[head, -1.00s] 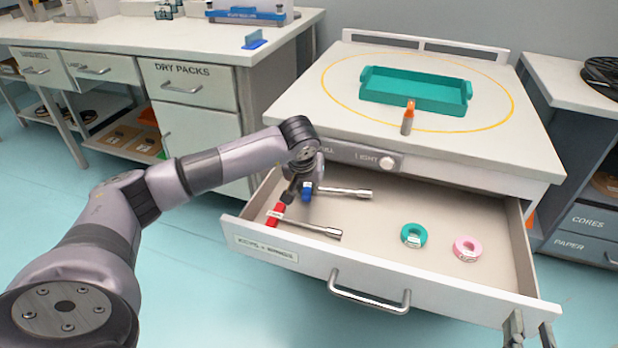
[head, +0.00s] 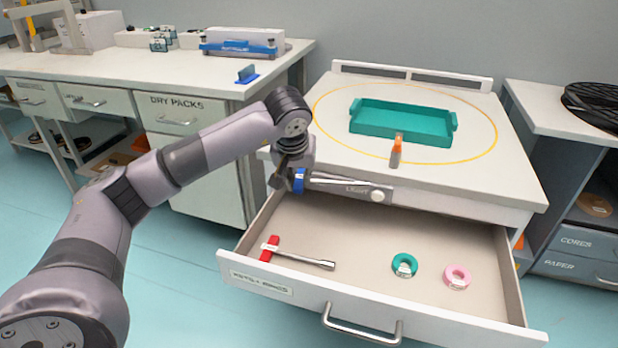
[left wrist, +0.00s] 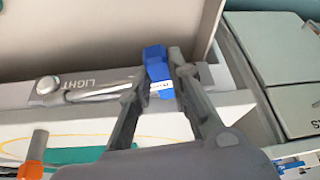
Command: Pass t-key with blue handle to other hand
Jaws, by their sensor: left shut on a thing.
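The t-key with the blue handle (head: 299,181) is held in my left gripper (head: 288,180), raised above the back left of the open drawer. Its metal shaft points right across the front panel of the bench. In the left wrist view the blue handle (left wrist: 158,68) sits between the fingertips of my left gripper (left wrist: 161,80), with the shaft running left. A second t-key, with a red handle (head: 268,248), lies in the drawer. My right gripper is not seen in either view.
The open drawer (head: 262,275) also holds a green ring (head: 404,265) and a pink ring (head: 457,277). The drawer's middle is clear.

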